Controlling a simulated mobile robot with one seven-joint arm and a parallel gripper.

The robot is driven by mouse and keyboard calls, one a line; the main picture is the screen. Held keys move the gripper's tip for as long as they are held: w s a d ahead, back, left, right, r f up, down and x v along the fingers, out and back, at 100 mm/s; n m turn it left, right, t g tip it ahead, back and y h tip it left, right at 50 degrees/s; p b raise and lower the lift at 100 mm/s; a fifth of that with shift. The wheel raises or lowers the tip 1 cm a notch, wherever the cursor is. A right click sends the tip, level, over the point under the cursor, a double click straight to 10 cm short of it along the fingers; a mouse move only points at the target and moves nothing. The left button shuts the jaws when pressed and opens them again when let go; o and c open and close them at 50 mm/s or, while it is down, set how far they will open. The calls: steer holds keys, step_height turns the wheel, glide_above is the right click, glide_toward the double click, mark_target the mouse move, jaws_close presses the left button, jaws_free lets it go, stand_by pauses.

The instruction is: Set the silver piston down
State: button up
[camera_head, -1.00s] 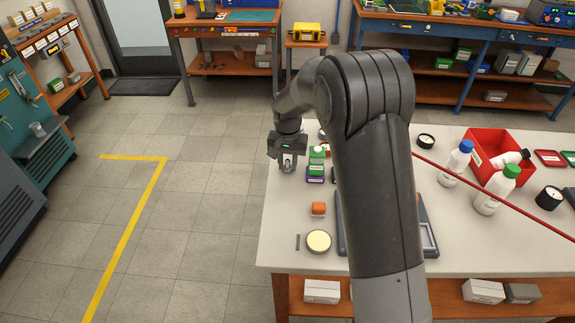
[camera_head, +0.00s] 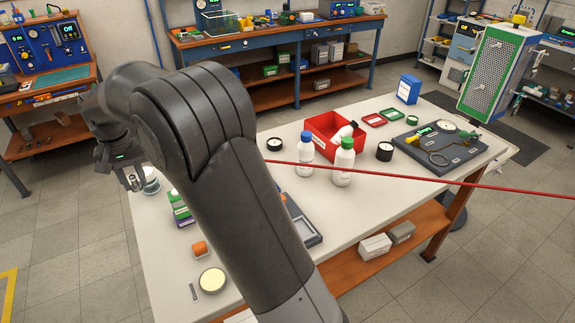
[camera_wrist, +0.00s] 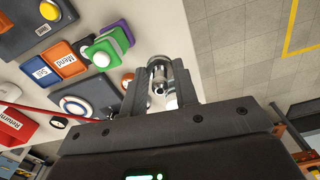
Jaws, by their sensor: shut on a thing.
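The silver piston (camera_wrist: 154,73) is a small shiny metal cylinder between the two dark fingers of my gripper (camera_wrist: 158,84) in the wrist view. My gripper is shut on it. In the head view, my gripper (camera_head: 131,178) is at the left, by the left edge of the white table (camera_head: 350,235), and the piston shows only as a small bright piece at the fingertips. The fingers hide part of the piston. I cannot tell how high it is above the table.
A red bin (camera_head: 323,128), bottles and a dark gauge board (camera_head: 440,145) are farther right. A thin red line crosses the head view. Mid-table has bare space.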

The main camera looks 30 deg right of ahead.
step_height(320, 180, up, 8)
steer(key=shift+f, duration=0.2)
steer(key=s+d+m, duration=0.2)
steer(key=d+m, duration=0.7)
steer(key=d, duration=3.7)
steer(key=s+d+m, duration=0.8)
steer(key=s+d, duration=2.3)
steer(key=s, duration=0.1)
glide_above(400, 180)
step_height(400, 180, down, 18)
steer(key=shift+s+f, duration=0.15)
steer(key=shift+f, duration=2.05)
